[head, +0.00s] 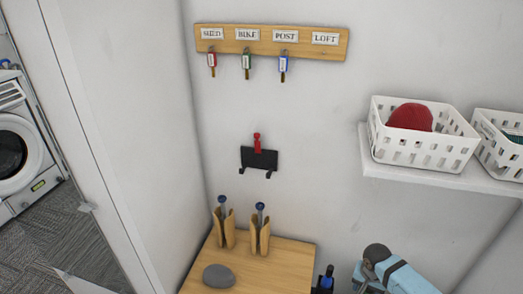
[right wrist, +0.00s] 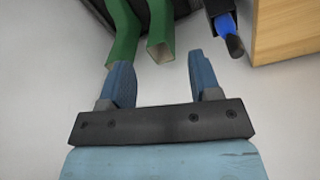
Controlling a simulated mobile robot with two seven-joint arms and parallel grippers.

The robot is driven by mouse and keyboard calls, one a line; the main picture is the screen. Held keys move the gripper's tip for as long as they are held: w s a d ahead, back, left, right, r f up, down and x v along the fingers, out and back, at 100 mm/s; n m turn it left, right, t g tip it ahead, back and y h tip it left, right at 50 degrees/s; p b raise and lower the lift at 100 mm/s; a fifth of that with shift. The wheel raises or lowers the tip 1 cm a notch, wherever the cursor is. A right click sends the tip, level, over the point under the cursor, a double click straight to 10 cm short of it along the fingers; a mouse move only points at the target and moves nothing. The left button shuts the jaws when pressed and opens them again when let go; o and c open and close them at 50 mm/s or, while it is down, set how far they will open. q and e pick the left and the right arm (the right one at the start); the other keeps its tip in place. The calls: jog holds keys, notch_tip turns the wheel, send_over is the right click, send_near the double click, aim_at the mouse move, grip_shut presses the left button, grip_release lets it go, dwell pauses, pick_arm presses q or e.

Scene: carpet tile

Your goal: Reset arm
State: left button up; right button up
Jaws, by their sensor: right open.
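My right gripper (right wrist: 163,78) shows in the right wrist view with its two blue fingers spread apart. Nothing is between the fingers. Two green tube-like pieces (right wrist: 160,40) lie beyond the fingertips, and I see no contact with them. In the head view my right arm comes in at the bottom right, light blue with a dark joint; its gripper is not visible there. My left arm and gripper are not in view.
A wooden top (head: 275,268) holds two wooden holders and a grey stone (head: 219,276). A dark item with blue (head: 325,279) stands beside it. A key rack (head: 270,42) and black hook plate (head: 258,158) hang on the wall. A shelf (head: 440,176) carries white baskets.

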jog(key=d+h, duration=0.2)
jog(key=d, duration=0.9)
jog(key=s+a+f+n+t+y, duration=0.35)
jog(key=s+a+n, duration=0.25)
jog(key=s, duration=0.4)
jog(key=s+a+r+n+t+y, duration=0.2)
jog(key=s+a+r+n+t, duration=0.35)
jog(key=s+r+n, duration=0.5)
jog(key=a+m+t, duration=0.1)
jog(key=a+m, duration=0.7)
jog(key=a, duration=0.5)
pick_arm(q)
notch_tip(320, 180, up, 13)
jog(key=p, duration=1.5)
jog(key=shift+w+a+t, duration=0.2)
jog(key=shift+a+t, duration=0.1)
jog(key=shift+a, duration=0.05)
pick_arm(e)
notch_tip(320, 180, up, 13)
jog(key=shift+s+d+f+n+t+y, duration=0.2)
jog(key=shift+s+d+n+t+y, duration=0.15)
jog(key=shift+s+d+t, duration=0.1)
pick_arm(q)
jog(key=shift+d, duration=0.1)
